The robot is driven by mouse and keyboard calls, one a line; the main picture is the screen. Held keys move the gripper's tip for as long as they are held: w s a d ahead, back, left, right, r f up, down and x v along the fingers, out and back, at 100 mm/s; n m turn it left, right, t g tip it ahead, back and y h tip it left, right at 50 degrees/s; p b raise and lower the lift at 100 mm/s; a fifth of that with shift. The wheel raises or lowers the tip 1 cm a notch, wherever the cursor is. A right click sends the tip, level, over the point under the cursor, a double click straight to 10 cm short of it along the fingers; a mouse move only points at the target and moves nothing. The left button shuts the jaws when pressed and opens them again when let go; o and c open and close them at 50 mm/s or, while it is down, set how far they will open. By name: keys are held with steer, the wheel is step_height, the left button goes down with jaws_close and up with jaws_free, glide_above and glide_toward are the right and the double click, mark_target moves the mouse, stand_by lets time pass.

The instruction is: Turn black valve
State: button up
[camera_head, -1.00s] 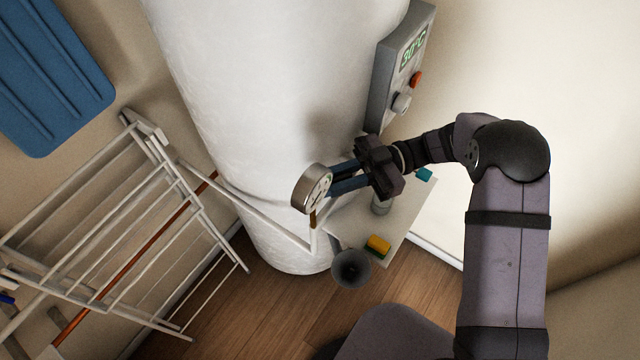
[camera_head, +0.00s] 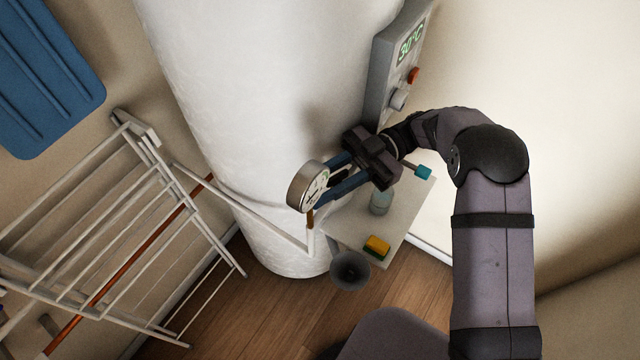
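My gripper (camera_head: 334,178) has blue fingers and a dark body. It is beside the round pressure gauge (camera_head: 308,187) at the front of the white tank (camera_head: 235,100). The fingers are spread apart, one above the other in the picture, with their tips close to the gauge's right side. A small black piece (camera_head: 340,174) shows in the gap between them and may be the black valve. Its full shape is hidden by the fingers and gripper body, and I cannot tell whether a finger touches it.
A grey control box (camera_head: 386,75) with a display and knobs is above my gripper. A white drying rack (camera_head: 125,225) stands left.

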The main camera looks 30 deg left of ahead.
steer(key=shift+y, duration=0.3)
steer(key=w+a+m+t+y+p, duration=0.2)
steer(key=w+m+t+y+p, duration=0.1)
steer(key=m+t+y+p, duration=1)
steer(key=d+t+b, duration=0.1)
steer(key=d+b, duration=0.1)
steer(key=d+t+h+b, duration=0.1)
steer(key=d+b, duration=0.1)
steer(key=d+t+h+b, duration=0.1)
steer(key=d+b, duration=0.1)
steer(key=shift+w+d+f+m+t+b, duration=0.15)
steer(key=shift+w+d+m+t+b, duration=0.15)
steer(key=shift+w+b, duration=0.1)
steer(key=shift+d+r, duration=0.1)
steer(key=shift+r, duration=0.25)
step_height(320, 180, up, 18)
steer(key=t+y+b, duration=0.4)
steer(key=t+b, duration=0.1)
glide_above(340, 177)
steer(key=w+d, duration=0.2)
steer(key=w, duration=0.5)
steer(key=w+d+f+m+t+h+b, duration=0.1)
steer(key=w+d+m+t+h, duration=0.7)
steer(key=w, duration=0.5)
steer(key=shift+d+f+m+t, duration=0.2)
steer(key=shift+d+m+t, duration=0.45)
steer(key=shift+m+t, duration=0.35)
